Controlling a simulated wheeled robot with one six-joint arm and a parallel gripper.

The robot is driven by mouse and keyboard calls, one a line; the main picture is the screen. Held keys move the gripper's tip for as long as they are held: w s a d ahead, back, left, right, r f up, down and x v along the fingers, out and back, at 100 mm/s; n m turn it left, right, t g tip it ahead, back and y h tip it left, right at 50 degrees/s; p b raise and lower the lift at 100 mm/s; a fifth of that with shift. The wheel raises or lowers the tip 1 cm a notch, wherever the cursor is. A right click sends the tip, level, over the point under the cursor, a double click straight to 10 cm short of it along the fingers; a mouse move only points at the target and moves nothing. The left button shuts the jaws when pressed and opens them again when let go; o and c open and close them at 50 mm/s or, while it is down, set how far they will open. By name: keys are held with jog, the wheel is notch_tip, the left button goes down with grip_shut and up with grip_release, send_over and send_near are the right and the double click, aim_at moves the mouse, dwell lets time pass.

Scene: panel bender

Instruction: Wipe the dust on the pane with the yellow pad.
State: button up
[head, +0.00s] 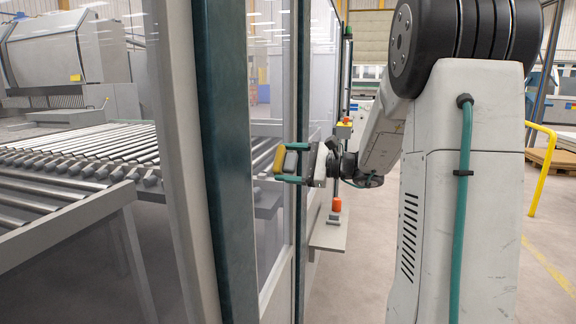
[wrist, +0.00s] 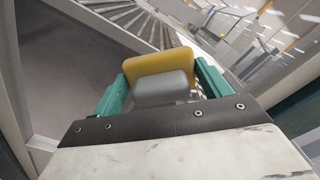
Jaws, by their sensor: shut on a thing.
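My gripper (head: 291,162) is shut on the yellow pad (head: 279,159) by its grey back. In the head view the yellow face points left, at the glass pane (head: 266,110) in the dark teal frame. In the wrist view the pad (wrist: 158,63) sits between the teal fingers of my gripper (wrist: 162,88), its yellow edge showing beyond the grey block. The pad is at or very close to the pane; I cannot tell if it touches. I cannot make out dust on the pane in either view.
A roller conveyor (head: 70,170) lies behind the glass on the left. A dark teal post (head: 228,150) stands beside the pane. A small grey shelf (head: 328,236) with an orange-topped item (head: 336,205) is below my wrist. A yellow rail (head: 541,170) stands at the right.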

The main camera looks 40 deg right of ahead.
aim_at(286, 150)
jog(key=shift+w+d, duration=0.65)
jog(key=shift+d, duration=0.1)
jog(key=shift+r, duration=0.7)
jog(key=shift+s+a, duration=0.75)
jog(key=shift+a, duration=0.25)
jog(key=shift+s+a, duration=0.75)
jog(key=shift+a, duration=0.2)
jog(key=shift+s+a, duration=0.75)
jog(key=shift+a, duration=0.25)
jog(key=shift+d+r, duration=0.15)
jog(key=shift+r, duration=0.55)
jog(key=shift+w+d, duration=1.15)
jog(key=shift+d, duration=0.25)
jog(key=shift+w+d, duration=1.1)
jog(key=shift+d, duration=0.3)
jog(key=v, duration=0.6)
jog(key=shift+s, duration=0.1)
